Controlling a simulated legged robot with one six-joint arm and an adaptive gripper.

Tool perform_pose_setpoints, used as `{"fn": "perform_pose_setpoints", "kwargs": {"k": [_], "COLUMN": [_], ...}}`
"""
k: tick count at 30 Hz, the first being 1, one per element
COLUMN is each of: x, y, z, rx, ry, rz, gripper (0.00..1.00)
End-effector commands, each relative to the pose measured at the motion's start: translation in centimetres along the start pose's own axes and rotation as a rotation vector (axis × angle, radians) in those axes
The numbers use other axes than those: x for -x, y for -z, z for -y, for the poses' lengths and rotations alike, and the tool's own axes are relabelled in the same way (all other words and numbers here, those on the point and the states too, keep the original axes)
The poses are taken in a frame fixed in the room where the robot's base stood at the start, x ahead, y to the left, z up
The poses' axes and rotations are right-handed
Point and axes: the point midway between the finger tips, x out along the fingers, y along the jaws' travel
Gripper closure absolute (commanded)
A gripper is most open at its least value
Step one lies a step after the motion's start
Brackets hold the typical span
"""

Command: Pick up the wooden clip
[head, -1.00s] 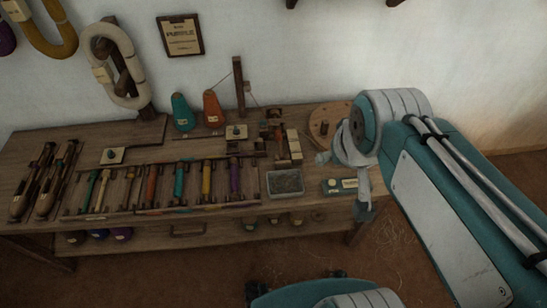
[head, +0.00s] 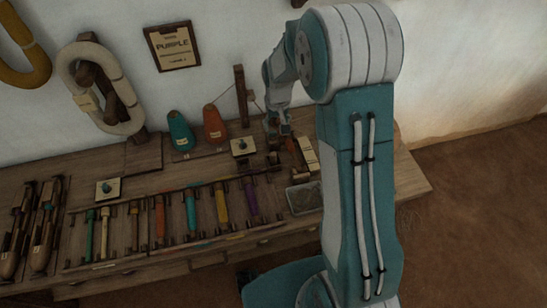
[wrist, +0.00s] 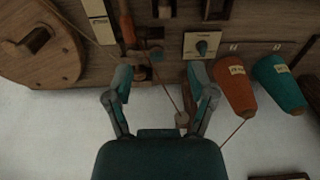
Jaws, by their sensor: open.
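My gripper (wrist: 159,76) is open and empty in the wrist view, its two teal fingertips wide apart above the back of the bench. A small dark brown wooden piece (wrist: 156,55) shows between and just beyond the fingertips; I cannot tell for sure whether it is the wooden clip. In the head view my gripper (head: 277,126) is small, pointing down close over the bench near the upright post. My arm and gripper hide part of that area, and no clip can be made out clearly there.
An orange cone (wrist: 235,88) and a teal cone (wrist: 277,84) stand close beside the gripper. A thin thread runs by the post (head: 241,96). The wall is close behind.

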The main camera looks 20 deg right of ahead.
Motion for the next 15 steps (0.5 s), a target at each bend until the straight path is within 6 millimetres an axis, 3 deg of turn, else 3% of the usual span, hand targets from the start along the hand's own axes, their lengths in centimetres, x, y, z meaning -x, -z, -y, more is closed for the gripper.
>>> {"fn": "perform_pose_setpoints", "kwargs": {"k": [1, 3, 15], "x": [-1.8, -3.5, -9.0], "y": [0.3, 0.7, 0.7], "z": [0.1, 0.2, 0.2], "rx": [0.001, 0.002, 0.001], "ry": [-0.001, -0.002, -0.002], "rz": [0.020, 0.035, 0.052], "gripper": [0.29, 0.29, 0.29]}}
